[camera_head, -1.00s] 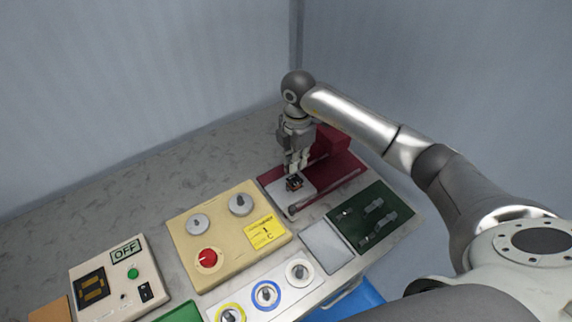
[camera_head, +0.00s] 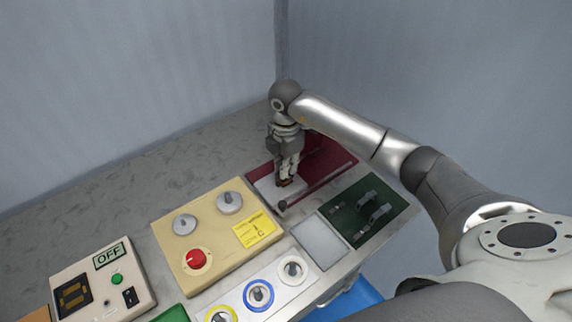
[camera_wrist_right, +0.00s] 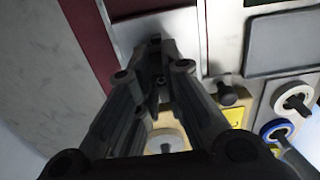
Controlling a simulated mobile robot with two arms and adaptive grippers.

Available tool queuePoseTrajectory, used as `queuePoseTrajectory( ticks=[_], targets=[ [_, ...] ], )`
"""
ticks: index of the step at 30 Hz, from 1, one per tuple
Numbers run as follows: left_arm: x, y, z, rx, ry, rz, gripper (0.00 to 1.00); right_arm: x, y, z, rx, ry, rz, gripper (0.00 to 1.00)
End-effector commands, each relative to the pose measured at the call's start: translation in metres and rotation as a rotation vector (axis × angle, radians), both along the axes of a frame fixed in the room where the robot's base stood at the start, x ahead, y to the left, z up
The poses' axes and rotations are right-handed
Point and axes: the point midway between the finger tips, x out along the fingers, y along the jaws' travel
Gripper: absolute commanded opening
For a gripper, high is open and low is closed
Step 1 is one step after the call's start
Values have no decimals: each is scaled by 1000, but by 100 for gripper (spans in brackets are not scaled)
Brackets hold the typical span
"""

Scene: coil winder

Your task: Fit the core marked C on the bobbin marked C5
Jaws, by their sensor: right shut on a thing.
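My right gripper (camera_head: 287,180) points down over the pale plate (camera_head: 264,187) of the dark red fixture (camera_head: 335,158). It is shut on a small dark part with a reddish-brown edge, low at the plate. The fingers hide most of this part, and I cannot read a mark or tell whether it is a core or a bobbin. In the right wrist view the fingers (camera_wrist_right: 160,75) close together over the pale plate (camera_wrist_right: 185,35). Grey parts (camera_head: 380,214) lie on the dark green tray (camera_head: 345,223); their marks are too small to read. My left gripper is not in view.
A beige box (camera_head: 205,258) with grey knobs, a red knob and a yellow label stands left of the fixture. A bare grey plate (camera_head: 318,242) lies beside the green tray. A control box (camera_head: 103,285) reads OFF.

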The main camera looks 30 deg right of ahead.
Motion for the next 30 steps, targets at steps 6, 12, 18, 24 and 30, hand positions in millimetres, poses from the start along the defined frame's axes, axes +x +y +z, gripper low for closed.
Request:
queuePoseTrajectory(
  ticks=[6, 12, 18, 24, 30],
  targets=[
    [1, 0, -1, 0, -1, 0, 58, 0, 0, -1, 0, 0, 0, 0],
    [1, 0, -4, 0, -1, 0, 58, 0, 0, -6, 0, 1, 0, 0],
    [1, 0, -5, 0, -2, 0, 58, 0, 0, -8, 0, 0, 0, 18],
    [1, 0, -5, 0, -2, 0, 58, 0, 0, -9, 0, 1, 0, 34],
    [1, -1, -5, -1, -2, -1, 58, 0, 0, -9, -1, 2, 0, 34]
  ],
)
